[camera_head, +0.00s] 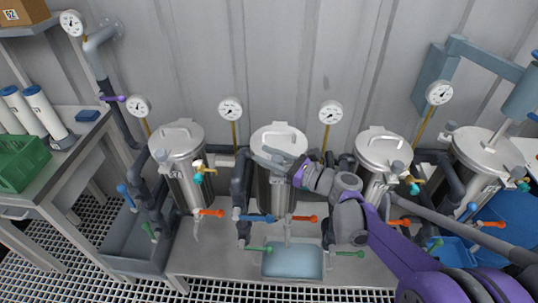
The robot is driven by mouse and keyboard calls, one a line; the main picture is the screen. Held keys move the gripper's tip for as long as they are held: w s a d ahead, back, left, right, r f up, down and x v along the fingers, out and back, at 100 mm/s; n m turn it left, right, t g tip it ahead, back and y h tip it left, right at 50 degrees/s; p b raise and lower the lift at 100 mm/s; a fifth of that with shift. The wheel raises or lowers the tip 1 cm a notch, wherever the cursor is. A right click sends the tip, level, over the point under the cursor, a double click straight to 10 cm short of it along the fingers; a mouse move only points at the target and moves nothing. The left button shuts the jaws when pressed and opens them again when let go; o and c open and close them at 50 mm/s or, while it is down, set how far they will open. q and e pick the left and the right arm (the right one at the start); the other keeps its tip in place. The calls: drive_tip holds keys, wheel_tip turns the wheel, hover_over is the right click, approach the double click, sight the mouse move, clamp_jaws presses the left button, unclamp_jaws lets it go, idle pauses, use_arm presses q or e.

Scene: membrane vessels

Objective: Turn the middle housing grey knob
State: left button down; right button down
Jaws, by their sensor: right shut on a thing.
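The middle housing (277,136) is an upright steel vessel with a lidded top, standing against the wall. My right arm reaches in from the lower right, and my right gripper (273,158) lies across the front of this housing just below its lid. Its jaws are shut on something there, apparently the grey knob. The knob is hidden by the gripper, so I cannot see how far it is turned. A similar grey knob shows on the housing to the left (197,164) and on the housing to the right (397,168). My left gripper is not in view.
Orange valve handles (211,213), a blue handle (257,218) and green handles (260,249) stick out from the pipes below. Round gauges (231,108) stand behind the housings. A pale blue basin (293,263) sits in front. A side table (60,178) holds a green crate (22,163).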

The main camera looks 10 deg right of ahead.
drive_tip(key=shift+s+a+n+g+y, duration=0.15)
drive_tip(key=shift+s+n+g+y, duration=0.15)
drive_tip(key=shift+n+g+y, duration=0.95)
drive_tip(key=shift+s+a+n+g+y, duration=0.15)
drive_tip(key=shift+s+n+g+y, duration=0.3)
drive_tip(key=shift+n+g, duration=1.5)
drive_tip(key=shift+s+a+n+g+y, duration=0.2)
drive_tip(key=shift+n+g+y, duration=0.65)
drive_tip(key=shift+g, duration=1.55)
drive_tip(key=shift+c, duration=2.2)
unclamp_jaws()
drive_tip(key=shift+r, duration=0.1)
wheel_tip(320, 180, up, 10)
drive_tip(key=p, duration=0.1)
